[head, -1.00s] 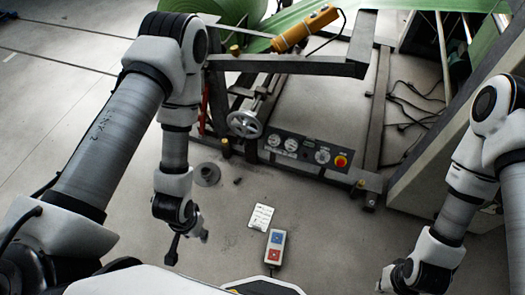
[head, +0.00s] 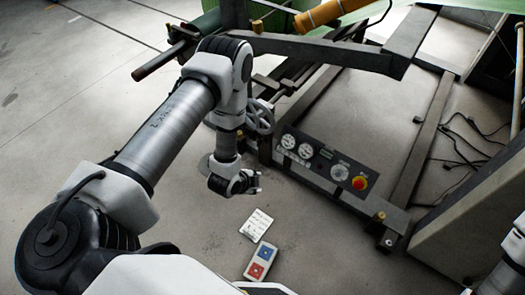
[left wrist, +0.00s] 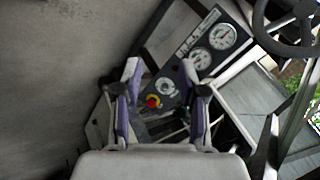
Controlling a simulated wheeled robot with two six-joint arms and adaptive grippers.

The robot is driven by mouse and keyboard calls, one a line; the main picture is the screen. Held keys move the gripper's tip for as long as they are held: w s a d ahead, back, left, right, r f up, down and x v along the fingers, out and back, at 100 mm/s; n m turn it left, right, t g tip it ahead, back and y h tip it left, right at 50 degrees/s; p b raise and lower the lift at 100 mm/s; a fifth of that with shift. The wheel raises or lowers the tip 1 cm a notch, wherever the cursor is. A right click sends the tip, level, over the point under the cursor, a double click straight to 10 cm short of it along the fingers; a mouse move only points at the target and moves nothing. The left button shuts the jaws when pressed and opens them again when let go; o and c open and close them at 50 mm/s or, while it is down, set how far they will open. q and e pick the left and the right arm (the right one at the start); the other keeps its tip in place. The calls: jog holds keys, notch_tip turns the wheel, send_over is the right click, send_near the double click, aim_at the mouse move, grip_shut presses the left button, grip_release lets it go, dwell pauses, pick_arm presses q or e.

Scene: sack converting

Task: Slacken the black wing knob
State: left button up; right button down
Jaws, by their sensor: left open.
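I cannot make out the black wing knob in either view. My left gripper (head: 250,183) hangs over the floor in front of the machine, near the handwheel (head: 259,117) and the left end of the control panel (head: 322,160). In the left wrist view my left gripper (left wrist: 160,76) is open, with nothing held between its fingers. The panel's red stop button (left wrist: 152,101) and a round dial (left wrist: 166,86) show beyond and between the fingers. My right arm shows only at the lower right edge of the head view, and its gripper is out of view.
A pendant with blue and red buttons (head: 261,262) and a white card (head: 257,224) are low in the head view. An orange cylinder (head: 330,12) is at the top by green sheet. Steel frame beams (head: 330,50) stand above the panel. Cables (head: 455,150) lie at right.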

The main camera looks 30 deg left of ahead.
pick_arm(q)
jog(key=w+a+f+m+t+b, duration=0.3)
jog(key=w+a+f+m+b, duration=0.15)
jog(key=w+f+b, duration=0.35)
jog(key=m+t+b, duration=0.8)
jog(key=m+b, duration=1.1)
jog(key=m, duration=0.1)
send_near(259, 142)
jog(key=w+f, duration=0.1)
jog(key=w, duration=0.2)
jog(key=shift+h, duration=0.4)
jog(key=w+b, duration=0.6)
jog(key=shift+w+b, duration=0.15)
jog(key=shift+b, duration=0.15)
jog(key=shift+w, duration=0.35)
jog(key=shift+w+r, duration=0.15)
jog(key=shift+r, duration=0.05)
pick_arm(e)
notch_tip(259, 142, down, 37)
jog(key=w, duration=0.2)
jog(key=shift+d+r+t, duration=0.2)
jog(key=shift+t, duration=0.1)
pick_arm(q)
grip_shut()
